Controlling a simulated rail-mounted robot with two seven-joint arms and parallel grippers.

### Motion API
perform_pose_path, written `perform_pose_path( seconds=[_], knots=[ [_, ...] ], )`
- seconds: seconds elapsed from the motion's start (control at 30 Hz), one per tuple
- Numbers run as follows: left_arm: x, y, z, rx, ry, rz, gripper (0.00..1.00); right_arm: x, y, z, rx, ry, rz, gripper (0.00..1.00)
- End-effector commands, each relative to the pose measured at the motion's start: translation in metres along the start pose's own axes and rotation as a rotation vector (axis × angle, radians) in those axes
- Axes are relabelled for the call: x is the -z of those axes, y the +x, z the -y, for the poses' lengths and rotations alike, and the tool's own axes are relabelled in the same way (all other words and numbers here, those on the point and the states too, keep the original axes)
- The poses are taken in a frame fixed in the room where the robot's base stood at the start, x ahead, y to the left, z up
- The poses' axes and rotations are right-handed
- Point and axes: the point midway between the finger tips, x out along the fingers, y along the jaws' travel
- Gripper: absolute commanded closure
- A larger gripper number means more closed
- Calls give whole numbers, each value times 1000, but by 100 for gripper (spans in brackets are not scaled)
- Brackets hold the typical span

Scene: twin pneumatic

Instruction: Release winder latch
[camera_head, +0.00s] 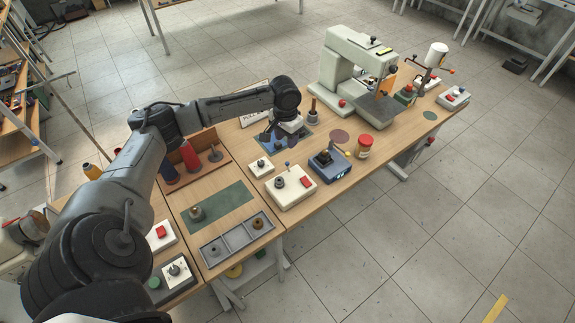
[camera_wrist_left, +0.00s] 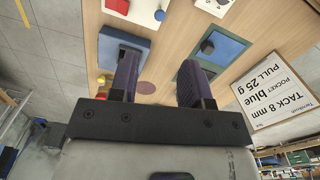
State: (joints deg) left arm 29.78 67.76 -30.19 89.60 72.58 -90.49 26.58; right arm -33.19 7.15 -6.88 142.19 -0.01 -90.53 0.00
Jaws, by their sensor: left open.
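A cream box, apparently the winder (camera_head: 290,196), stands near the front edge of the bench. It bears a dark round spindle, a red button (camera_head: 305,182) and a thin upright lever (camera_head: 287,168); I cannot tell which part is the latch. In the left wrist view the box (camera_wrist_left: 135,11) is partly cut off at the top edge. My left gripper (camera_head: 281,139) is above the bench behind the box, apart from it. Its two dark purple fingers are spread with nothing between them, as the left wrist view (camera_wrist_left: 158,80) also shows. My right gripper is not in view.
A blue box (camera_head: 329,164) stands right of the winder, with a red-lidded jar (camera_head: 364,147) beyond. A small white switch box (camera_head: 260,167) is left of it. A blue mat (camera_wrist_left: 215,62) and printed sign (camera_wrist_left: 278,95) lie nearby. The sewing machine (camera_head: 340,73) stands farther back.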

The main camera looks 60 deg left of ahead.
Motion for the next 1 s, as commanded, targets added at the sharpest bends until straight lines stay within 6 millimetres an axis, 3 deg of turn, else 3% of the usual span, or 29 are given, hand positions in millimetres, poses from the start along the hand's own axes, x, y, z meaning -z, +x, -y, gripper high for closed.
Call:
perform_pose_path(
  seconds=[0.17,0.7,1.0],
  knots=[
    [0,20,0,1,-16,1,56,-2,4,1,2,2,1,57],
    [-1,113,0,3,-11,1,56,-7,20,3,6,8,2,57],
    [0,135,0,3,-11,-1,56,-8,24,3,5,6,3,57]
  ],
)
